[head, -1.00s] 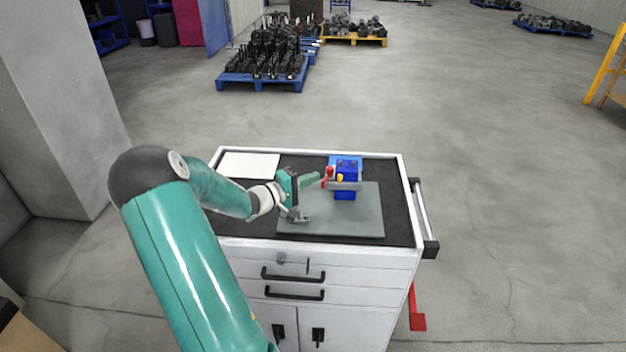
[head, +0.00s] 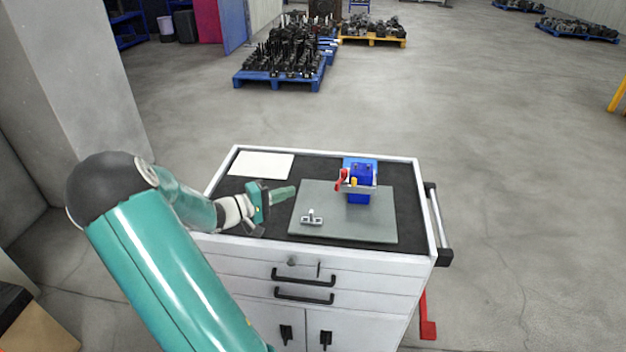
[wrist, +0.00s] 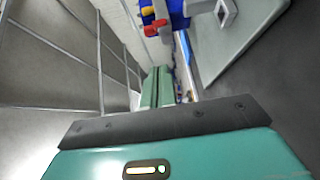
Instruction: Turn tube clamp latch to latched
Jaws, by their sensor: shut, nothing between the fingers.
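The tube clamp is a blue block (head: 360,190) with a grey bar across its front, standing on a grey plate on the cart top. Its red latch handle (head: 342,180) is at the block's left side, beside a small yellow part (head: 354,182). In the wrist view the red latch (wrist: 157,27) shows near the top, beyond the fingers. My gripper (head: 294,191) is shut and empty, left of the clamp and apart from the latch. It also shows in the wrist view (wrist: 158,75).
A small metal T-shaped piece (head: 312,218) lies on the grey plate (head: 370,228), near my gripper. A white sheet (head: 262,164) lies at the cart's back left. The black mat between is clear. Pallets of dark parts (head: 285,62) stand far behind.

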